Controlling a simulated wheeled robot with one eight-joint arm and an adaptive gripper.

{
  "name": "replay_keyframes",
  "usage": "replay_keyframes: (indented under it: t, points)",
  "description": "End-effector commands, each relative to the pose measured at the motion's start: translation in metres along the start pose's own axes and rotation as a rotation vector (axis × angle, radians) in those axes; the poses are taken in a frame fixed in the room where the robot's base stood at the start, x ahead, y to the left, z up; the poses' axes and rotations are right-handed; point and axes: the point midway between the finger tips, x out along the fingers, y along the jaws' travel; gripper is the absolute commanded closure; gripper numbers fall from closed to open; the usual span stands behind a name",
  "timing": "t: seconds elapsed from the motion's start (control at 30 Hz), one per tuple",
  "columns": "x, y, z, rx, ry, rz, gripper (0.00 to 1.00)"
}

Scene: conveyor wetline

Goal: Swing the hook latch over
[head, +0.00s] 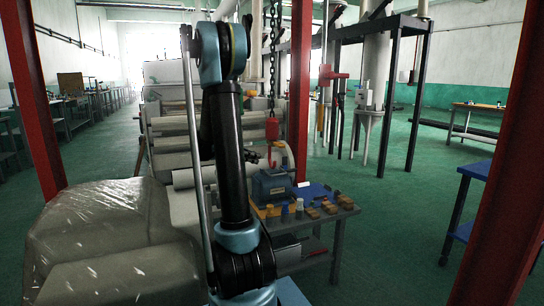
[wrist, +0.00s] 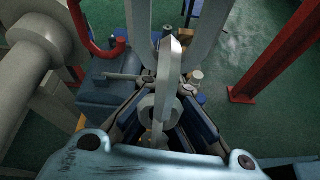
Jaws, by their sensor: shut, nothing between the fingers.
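A red hook (head: 290,155) hangs on a chain above the blue machine (head: 271,186) on the bench; a curved red piece also shows at upper left in the wrist view (wrist: 101,48). I cannot tell whether it is the hook latch. In the wrist view a pale, pointed metal piece (wrist: 168,60) stands in the middle, between two grey bars. My gripper (wrist: 165,85) is shut and empty around this area, its dark and blue linkages on both sides. Whether it touches the metal piece is unclear. In the head view my gripper is small and dark beside the red hook.
A bench (head: 335,213) holds small coloured parts and a blue mat. Large pale rollers (head: 180,125) lie left of it, and a pale cylinder (wrist: 30,70) fills the wrist view's left. Red posts (head: 495,160) stand near. Green floor is open at right.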

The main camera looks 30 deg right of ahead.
Motion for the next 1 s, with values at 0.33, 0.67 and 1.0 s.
replay_keyframes:
  t: [0.33, 0.67, 1.0]
  points:
    - [0.014, 0.020, -0.002, -0.088, -0.074, -0.008, 1.00]
    - [0.063, 0.019, 0.002, -0.086, -0.073, -0.010, 1.00]
    - [0.105, 0.020, 0.014, -0.087, -0.073, -0.006, 1.00]
